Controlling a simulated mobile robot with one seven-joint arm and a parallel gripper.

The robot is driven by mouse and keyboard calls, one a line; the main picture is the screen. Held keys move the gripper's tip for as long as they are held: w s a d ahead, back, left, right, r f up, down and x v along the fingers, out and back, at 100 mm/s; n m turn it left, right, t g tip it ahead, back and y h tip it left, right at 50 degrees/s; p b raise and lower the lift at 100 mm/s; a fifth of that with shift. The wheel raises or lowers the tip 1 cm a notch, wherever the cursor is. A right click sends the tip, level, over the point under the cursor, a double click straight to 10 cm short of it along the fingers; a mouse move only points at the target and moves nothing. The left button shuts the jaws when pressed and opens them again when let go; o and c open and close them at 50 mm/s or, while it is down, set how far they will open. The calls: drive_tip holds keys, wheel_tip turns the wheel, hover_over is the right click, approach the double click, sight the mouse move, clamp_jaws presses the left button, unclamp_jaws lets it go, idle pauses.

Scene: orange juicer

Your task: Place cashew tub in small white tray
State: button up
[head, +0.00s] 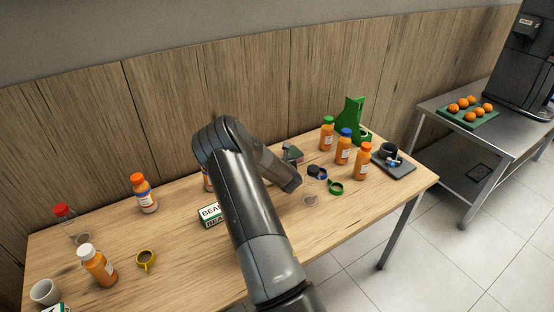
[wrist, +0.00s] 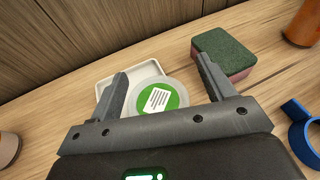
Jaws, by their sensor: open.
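In the wrist view, a round tub with a pale rim and a green and white label (wrist: 160,99), which I take for the cashew tub, shows between the fingers of my gripper (wrist: 161,80). The fingers are open, one on each side of the tub; I cannot tell whether they touch it. The small white tray (wrist: 132,72) lies behind the tub, and the tub overlaps its near right part in the picture. I cannot tell whether the tub rests inside the tray or over its edge. In the head view my arm hides the tub and tray.
A green and pink sponge (wrist: 225,54) lies just right of the right finger. A blue ring-shaped thing (wrist: 300,128) and an orange bottle (wrist: 304,25) are farther right. In the head view, a tea box (head: 209,214) stands left of my arm. The wooden wall (wrist: 75,35) is behind.

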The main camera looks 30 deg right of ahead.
drive_tip(key=shift+r, duration=0.55)
drive_tip(key=v, duration=0.7)
drive_tip(key=shift+s+a+r, duration=0.15)
drive_tip(key=shift+s+r, duration=0.05)
drive_tip(key=s+a+r+m+g+y, duration=0.1)
drive_tip(key=s+a+r+m+g, duration=0.1)
drive_tip(key=s+a+r+m, duration=0.6)
drive_tip(key=s+a+r+m+g+y, duration=0.1)
drive_tip(key=s+a+r+m+g, duration=0.2)
drive_tip(key=a+r+m, duration=0.8)
drive_tip(key=s+a+r+m+g+y, duration=0.1)
drive_tip(key=s+a+m, duration=0.3)
drive_tip(key=s, duration=0.4)
drive_tip(key=s+a+r+m+g, duration=0.1)
drive_tip(key=s+a+r+m, duration=0.3)
drive_tip(key=s, duration=0.5)
drive_tip(key=s+a+r+m+g+y, duration=0.1)
drive_tip(key=s+a+r+m, duration=0.2)
drive_tip(key=s+m, duration=0.3)
drive_tip(key=shift+s+a+y, duration=0.3)
drive_tip(key=shift+s+a, duration=0.35)
drive_tip(key=shift+s, duration=0.5)
